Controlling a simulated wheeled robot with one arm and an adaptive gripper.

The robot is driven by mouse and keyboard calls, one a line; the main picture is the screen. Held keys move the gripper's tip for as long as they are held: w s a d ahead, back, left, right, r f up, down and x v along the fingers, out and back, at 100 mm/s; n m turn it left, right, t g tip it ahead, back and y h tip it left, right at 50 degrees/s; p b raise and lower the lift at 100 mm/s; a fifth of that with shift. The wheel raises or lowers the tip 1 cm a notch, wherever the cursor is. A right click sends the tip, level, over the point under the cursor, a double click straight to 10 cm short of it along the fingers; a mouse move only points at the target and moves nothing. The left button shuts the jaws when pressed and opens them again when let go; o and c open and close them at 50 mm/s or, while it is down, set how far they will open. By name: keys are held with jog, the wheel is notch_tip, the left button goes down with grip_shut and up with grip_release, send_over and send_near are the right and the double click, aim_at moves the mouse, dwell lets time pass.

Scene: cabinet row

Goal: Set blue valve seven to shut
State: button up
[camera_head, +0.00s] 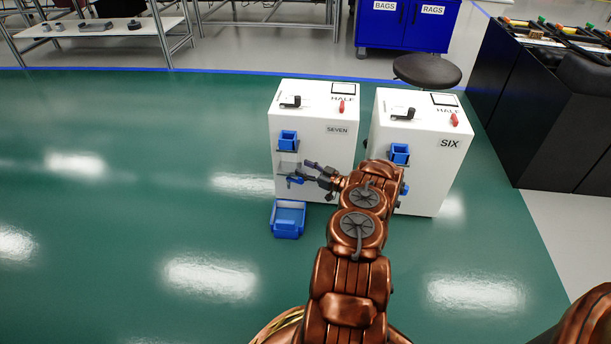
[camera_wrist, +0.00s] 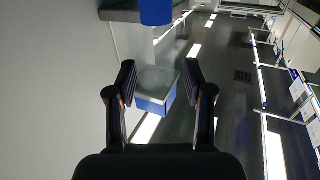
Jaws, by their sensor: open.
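The white cabinet labelled SEVEN (camera_head: 345,160) stands left of the cabinet labelled SIX (camera_head: 450,143). A blue part (camera_head: 294,180), looking like the valve handle, is low on SEVEN's front, below a blue cup (camera_head: 288,138); its exact turn is too small to tell. My gripper (camera_head: 306,172) is open in front of SEVEN, its fingertips close to the blue part; contact cannot be told. In the wrist view, my open fingers (camera_wrist: 159,82) frame a blue box-like thing with a pale top (camera_wrist: 156,90); whether it is the valve or the bin is unclear.
A blue bin (camera_head: 288,232) is on the green floor before SEVEN. Both cabinet tops carry a black lever, a red part and the word HALF. A stool (camera_head: 427,70) and black bench (camera_head: 550,120) stand behind and right. The floor at left is clear.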

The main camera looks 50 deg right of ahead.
jog(key=shift+r, duration=2.3)
